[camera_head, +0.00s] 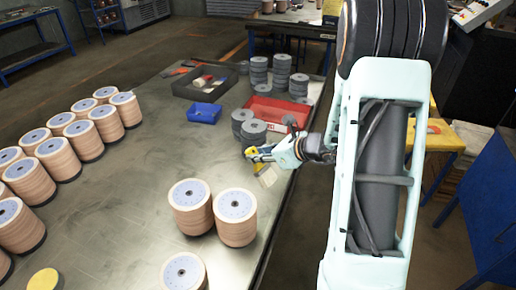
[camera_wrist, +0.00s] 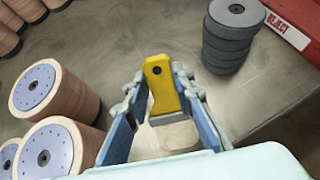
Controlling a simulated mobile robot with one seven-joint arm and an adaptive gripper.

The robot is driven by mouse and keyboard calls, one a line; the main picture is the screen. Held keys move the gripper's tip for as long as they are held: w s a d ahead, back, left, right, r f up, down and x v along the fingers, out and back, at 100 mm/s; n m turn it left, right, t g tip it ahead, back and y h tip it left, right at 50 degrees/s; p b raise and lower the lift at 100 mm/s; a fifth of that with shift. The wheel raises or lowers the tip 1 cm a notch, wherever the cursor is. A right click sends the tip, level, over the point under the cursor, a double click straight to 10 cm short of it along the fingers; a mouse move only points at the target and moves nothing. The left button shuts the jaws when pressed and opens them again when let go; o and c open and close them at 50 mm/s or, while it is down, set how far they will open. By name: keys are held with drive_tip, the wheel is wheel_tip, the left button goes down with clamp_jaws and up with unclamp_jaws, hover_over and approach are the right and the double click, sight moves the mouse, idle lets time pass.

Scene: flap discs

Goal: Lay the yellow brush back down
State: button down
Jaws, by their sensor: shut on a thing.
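The yellow brush (camera_wrist: 161,86) is between the fingers of my gripper (camera_wrist: 156,92) in the wrist view. Its handle points away from the palm, and its pale bristle end (camera_wrist: 176,134) lies toward the palm. In the head view my gripper (camera_head: 262,153) is shut on the brush, whose bristles (camera_head: 268,176) hang over the right side of the metal table (camera_head: 140,190). The fingers hide part of the brush there. I cannot tell how far it is above the table top.
Grey disc stacks (camera_wrist: 229,36) stand just beyond my gripper, by a red reject tray (camera_head: 275,109). A blue bin (camera_head: 204,113) and black tray (camera_head: 205,82) sit farther back. The table's middle is bare.

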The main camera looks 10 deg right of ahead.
sight(263, 164)
drive_tip(key=shift+w+d+r+m+h, duration=0.3)
drive_tip(key=shift+w+r+m+h, duration=0.15)
drive_tip(key=shift+r+m, duration=0.2)
drive_tip(key=shift+f+b, duration=2.45)
drive_tip(key=shift+f, duration=0.9)
drive_tip(key=c, duration=1.6)
unclamp_jaws()
drive_tip(key=v, duration=1.2)
drive_tip(key=shift+w+r, duration=0.1)
